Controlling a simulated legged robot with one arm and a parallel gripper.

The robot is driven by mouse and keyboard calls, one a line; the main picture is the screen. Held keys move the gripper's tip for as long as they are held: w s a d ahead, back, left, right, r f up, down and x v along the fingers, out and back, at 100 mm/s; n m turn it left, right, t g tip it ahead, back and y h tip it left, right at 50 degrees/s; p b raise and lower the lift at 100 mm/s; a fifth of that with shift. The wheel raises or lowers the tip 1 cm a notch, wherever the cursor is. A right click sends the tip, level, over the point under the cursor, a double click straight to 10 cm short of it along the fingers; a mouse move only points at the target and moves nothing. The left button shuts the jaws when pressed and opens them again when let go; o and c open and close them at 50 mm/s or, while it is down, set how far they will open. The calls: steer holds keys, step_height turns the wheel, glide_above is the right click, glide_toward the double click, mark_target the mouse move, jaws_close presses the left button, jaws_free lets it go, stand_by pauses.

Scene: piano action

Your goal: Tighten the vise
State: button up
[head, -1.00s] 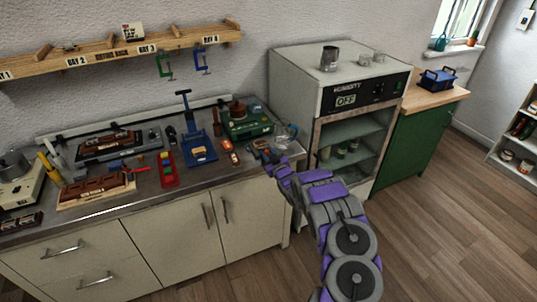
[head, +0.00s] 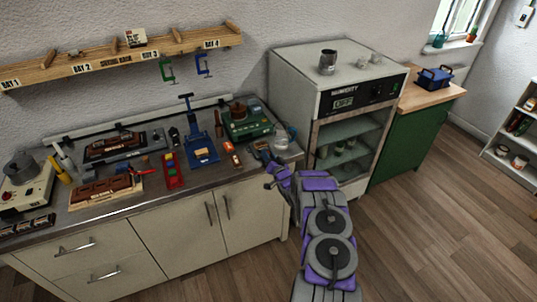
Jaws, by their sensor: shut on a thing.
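What looks like the vise (head: 261,151) is a small dark blue-grey thing at the front right corner of the workbench. It is small and partly covered by my arm, so its jaws and the gap between them cannot be made out. My gripper (head: 271,166) is at its near side, at the bench's front edge. It is shut on what seems to be the vise handle, which is mostly hidden by the gripper and wrist.
On the workbench (head: 150,205), a blue press (head: 202,152), a green machine (head: 246,122) and an orange-red item (head: 232,154) stand left of the gripper. A white humidity cabinet (head: 300,75) stands to the right. The wooden floor (head: 420,230) is clear.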

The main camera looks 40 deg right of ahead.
steer(key=shift+s+d+f+m, duration=0.15)
steer(key=shift+m, duration=0.95)
steer(key=o, duration=1)
steer(key=shift+c, duration=0.2)
steer(key=shift+o, duration=0.5)
